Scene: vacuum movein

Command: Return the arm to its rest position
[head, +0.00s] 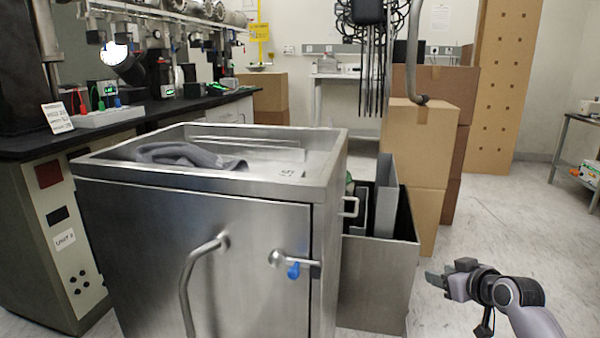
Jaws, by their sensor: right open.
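My right gripper (446,284) is at the lower right of the head view, with its arm coming in from the right edge. It is open and empty, above the floor to the right of a metal bin. A steel cabinet (190,235) fills the middle foreground. Its front door looks closed, with a curved handle and a latch with a blue tip (293,271). A grey cloth (190,156) lies in the recessed top. My left gripper is not in view.
The open metal bin (375,285) beside the cabinet holds flat panels. A black-topped lab bench (130,118) runs along the left. The floor (500,215) at right is clear up to a side table.

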